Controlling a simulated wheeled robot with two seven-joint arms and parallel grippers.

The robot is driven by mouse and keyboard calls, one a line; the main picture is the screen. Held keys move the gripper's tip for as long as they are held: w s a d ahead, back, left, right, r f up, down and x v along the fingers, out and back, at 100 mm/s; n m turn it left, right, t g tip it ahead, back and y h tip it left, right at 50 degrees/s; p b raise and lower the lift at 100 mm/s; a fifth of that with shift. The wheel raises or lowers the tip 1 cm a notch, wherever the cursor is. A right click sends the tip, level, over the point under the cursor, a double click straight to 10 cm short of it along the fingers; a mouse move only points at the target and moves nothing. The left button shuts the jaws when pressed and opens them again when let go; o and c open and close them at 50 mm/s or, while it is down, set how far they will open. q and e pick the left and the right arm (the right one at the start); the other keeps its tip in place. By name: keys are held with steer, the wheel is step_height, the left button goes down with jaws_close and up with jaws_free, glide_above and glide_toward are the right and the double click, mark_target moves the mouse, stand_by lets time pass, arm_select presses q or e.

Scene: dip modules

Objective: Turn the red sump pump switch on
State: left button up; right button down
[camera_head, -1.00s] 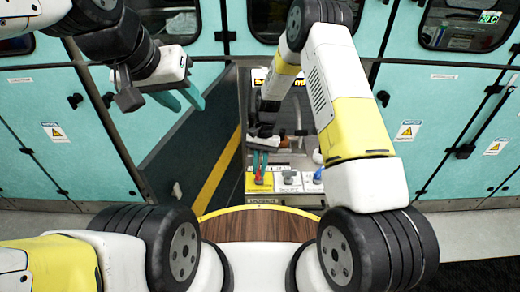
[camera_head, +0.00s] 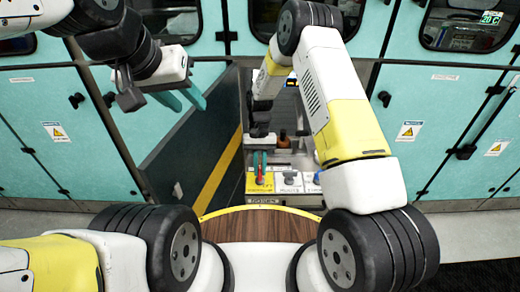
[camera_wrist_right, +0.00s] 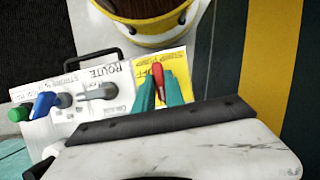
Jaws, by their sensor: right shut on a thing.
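The red sump pump switch (camera_wrist_right: 158,80) sits on a yellow labelled plate (camera_wrist_right: 177,62). In the right wrist view the letters "OFF" show beside it. My right gripper (camera_wrist_right: 160,92) has its teal fingers on either side of the red handle, shut on it. In the head view the right gripper (camera_head: 260,165) is over the yellow plate at the left end of the panel, with a little red showing between the fingers. My left gripper (camera_head: 188,98) is raised at the upper left, its two teal fingers apart and empty.
Beside the red switch are a grey switch (camera_wrist_right: 100,91), a blue one (camera_wrist_right: 48,102) and a green one (camera_wrist_right: 18,113) on a white panel. A dark sloping panel with a yellow stripe (camera_head: 219,172) stands to the left. Teal cabinets (camera_head: 440,125) surround the area.

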steer(key=c, duration=1.4)
jaws_free()
steer(key=v, duration=0.8)
